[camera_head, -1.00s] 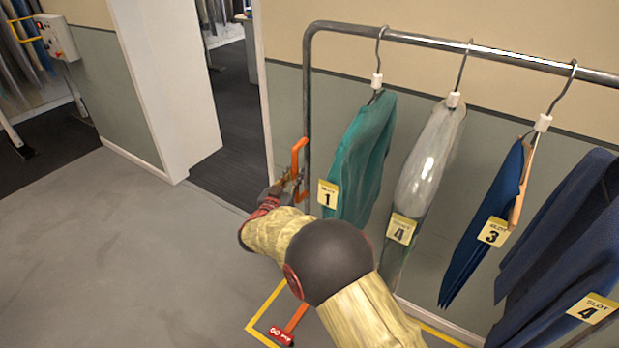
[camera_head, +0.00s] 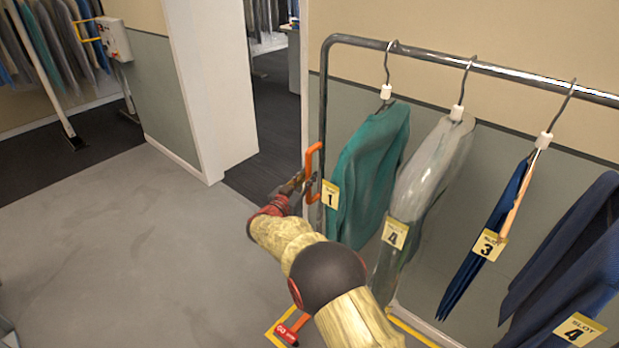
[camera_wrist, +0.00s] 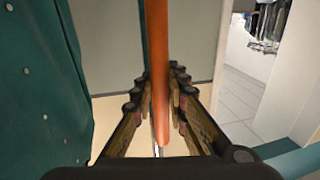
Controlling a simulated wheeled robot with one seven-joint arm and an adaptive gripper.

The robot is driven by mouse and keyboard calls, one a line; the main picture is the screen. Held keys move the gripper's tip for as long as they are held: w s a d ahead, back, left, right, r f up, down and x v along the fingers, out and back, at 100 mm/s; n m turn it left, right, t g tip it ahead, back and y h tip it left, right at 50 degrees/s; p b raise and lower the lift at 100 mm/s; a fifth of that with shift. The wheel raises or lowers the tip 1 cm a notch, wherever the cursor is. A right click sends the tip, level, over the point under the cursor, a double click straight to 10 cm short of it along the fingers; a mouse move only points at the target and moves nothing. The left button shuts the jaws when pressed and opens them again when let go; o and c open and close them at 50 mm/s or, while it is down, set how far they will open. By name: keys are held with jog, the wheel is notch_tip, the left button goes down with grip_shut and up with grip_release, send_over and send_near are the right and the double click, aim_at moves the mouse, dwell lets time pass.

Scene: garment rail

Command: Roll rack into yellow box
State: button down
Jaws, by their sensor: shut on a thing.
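The garment rack (camera_head: 480,70) is a grey metal rail on the right in the head view, with garments hanging from it. An orange handle (camera_head: 312,165) is fixed to its left upright. My gripper (camera_head: 305,183) is at this handle. In the wrist view the orange handle (camera_wrist: 156,70) runs between the two fingers of my gripper (camera_wrist: 158,105), which is shut on it. I cannot see the whole yellow box.
A white wall end (camera_head: 205,90) and a doorway (camera_head: 265,110) stand left of the rack. A wall-mounted control box (camera_head: 114,40) and another clothes rail are at the far left. The grey floor (camera_head: 110,240) at left is clear.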

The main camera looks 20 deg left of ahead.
jog(key=c, duration=1.8)
grip_release()
jog(key=shift+o, duration=0.2)
jog(key=s+a, duration=0.2)
jog(key=s, duration=1)
